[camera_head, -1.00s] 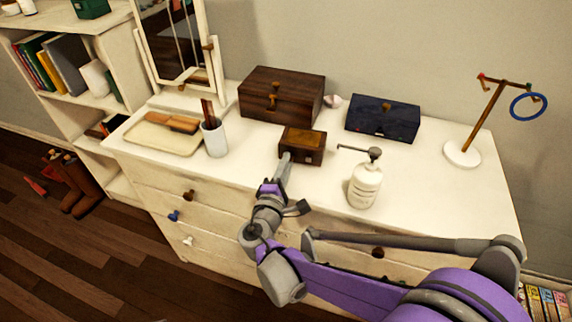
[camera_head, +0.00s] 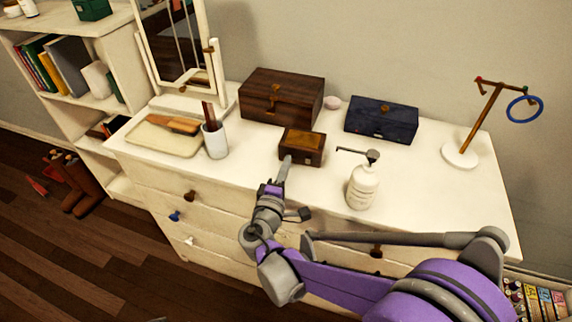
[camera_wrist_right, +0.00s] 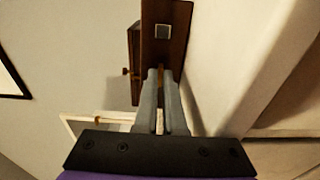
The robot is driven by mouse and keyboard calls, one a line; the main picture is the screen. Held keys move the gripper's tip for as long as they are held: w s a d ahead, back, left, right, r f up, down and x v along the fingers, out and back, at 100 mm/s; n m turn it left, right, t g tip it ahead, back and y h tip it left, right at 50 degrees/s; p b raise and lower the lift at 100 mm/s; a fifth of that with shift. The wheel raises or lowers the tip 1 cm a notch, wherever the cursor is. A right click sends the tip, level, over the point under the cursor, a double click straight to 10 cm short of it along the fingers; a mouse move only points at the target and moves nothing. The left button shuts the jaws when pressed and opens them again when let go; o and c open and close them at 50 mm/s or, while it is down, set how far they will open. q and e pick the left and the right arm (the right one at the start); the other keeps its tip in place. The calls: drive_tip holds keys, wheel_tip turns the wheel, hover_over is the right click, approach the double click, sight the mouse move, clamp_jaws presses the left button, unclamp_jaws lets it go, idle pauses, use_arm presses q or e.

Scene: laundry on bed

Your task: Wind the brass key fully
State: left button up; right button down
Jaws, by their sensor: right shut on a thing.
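The small wooden box (camera_head: 302,147) with a lighter top panel stands near the front middle of the white dresser. It also shows at the top of the right wrist view (camera_wrist_right: 180,20), with a pale square plate on its face. My right gripper (camera_head: 286,160) is at the box's front face, its fingers close together. In the right wrist view the fingertips (camera_wrist_right: 161,72) meet the box's face below the plate. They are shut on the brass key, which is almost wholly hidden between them. My left gripper is out of view.
A white pump bottle (camera_head: 362,187) stands to the right of the small box. A large brown chest (camera_head: 282,97) and a dark blue box (camera_head: 381,120) are behind. A white cup (camera_head: 215,140) and a tray (camera_head: 160,140) are left. A ring stand (camera_head: 460,154) is far right.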

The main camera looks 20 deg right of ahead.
drive_tip(key=c, duration=1.3)
unclamp_jaws()
drive_tip(key=v, duration=1.1)
